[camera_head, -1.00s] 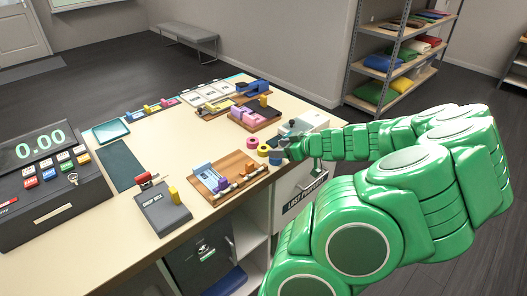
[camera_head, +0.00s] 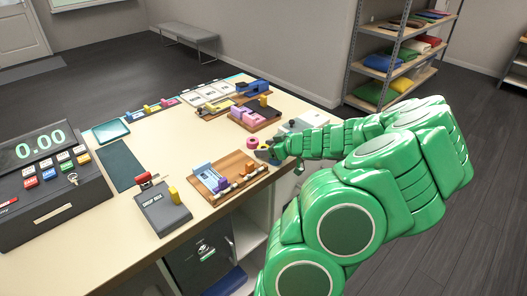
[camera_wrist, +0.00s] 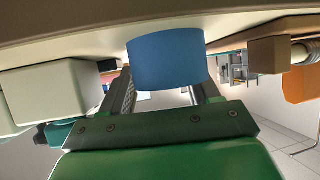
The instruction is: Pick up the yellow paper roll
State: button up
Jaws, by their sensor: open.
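The yellow paper roll is not clearly visible now; my gripper (camera_head: 266,153) covers the place where it stood, beside the pink roll (camera_head: 252,143). In the wrist view a blue roll (camera_wrist: 167,58) stands between the lines of my two fingers, which also show in that view (camera_wrist: 165,92). The fingers are apart. I cannot tell whether they touch the blue roll, and it hides what lies behind it.
A wooden board with small items (camera_head: 228,178) lies left of my gripper. A pale box-like device (camera_head: 301,125) stands behind my forearm, near the table's right edge. The middle of the tabletop (camera_head: 185,135) is clear.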

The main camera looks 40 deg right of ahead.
jog(key=shift+c, duration=0.2)
jog(key=c, duration=0.8)
jog(key=shift+o, duration=0.2)
jog(key=shift+r, duration=0.15)
